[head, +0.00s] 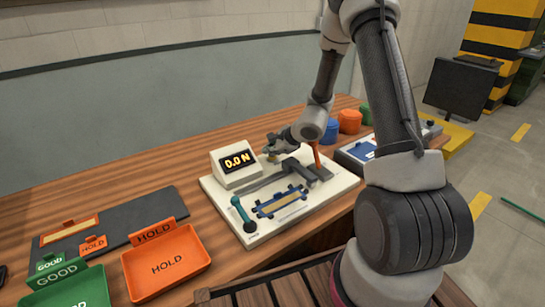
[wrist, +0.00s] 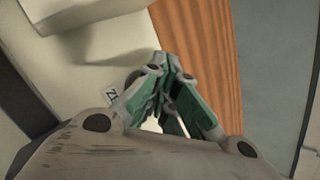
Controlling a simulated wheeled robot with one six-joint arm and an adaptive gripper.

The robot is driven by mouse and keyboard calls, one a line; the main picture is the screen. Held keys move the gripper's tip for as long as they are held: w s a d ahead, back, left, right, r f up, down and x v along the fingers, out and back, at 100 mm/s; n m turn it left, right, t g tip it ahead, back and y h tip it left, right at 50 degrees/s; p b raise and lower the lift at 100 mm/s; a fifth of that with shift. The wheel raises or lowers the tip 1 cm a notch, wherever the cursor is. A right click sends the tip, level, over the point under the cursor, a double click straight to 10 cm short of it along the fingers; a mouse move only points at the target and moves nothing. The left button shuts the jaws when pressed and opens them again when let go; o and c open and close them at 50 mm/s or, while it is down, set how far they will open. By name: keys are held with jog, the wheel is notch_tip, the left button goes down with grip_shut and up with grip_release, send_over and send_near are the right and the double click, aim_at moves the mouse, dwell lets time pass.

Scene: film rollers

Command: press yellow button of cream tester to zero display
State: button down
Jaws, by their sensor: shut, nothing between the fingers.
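The cream tester (head: 268,225) stands on the wooden bench, with a display (head: 237,161) on its housing that reads 0.0 N. My gripper (head: 272,151) is at the tester's back edge, just right of the display housing. In the wrist view my gripper (wrist: 168,62) is shut and empty, its green-grey fingers together over the cream base (wrist: 95,70). A small patch of yellow shows at the fingertips in the head view. The yellow button is mostly hidden by my fingers, and I cannot tell whether they touch it.
A blue and orange film part (head: 281,202) and a green-handled lever (head: 242,213) are on the tester. An orange HOLD tray (head: 165,263) and a green GOOD tray (head: 75,290) stand at left. Blue and orange pots (head: 349,121) stand behind at right.

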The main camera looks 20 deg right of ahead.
aim_at(270, 158)
jog(key=shift+r, duration=0.9)
notch_tip(270, 158, up, 5)
dwell(0.6)
dwell(0.6)
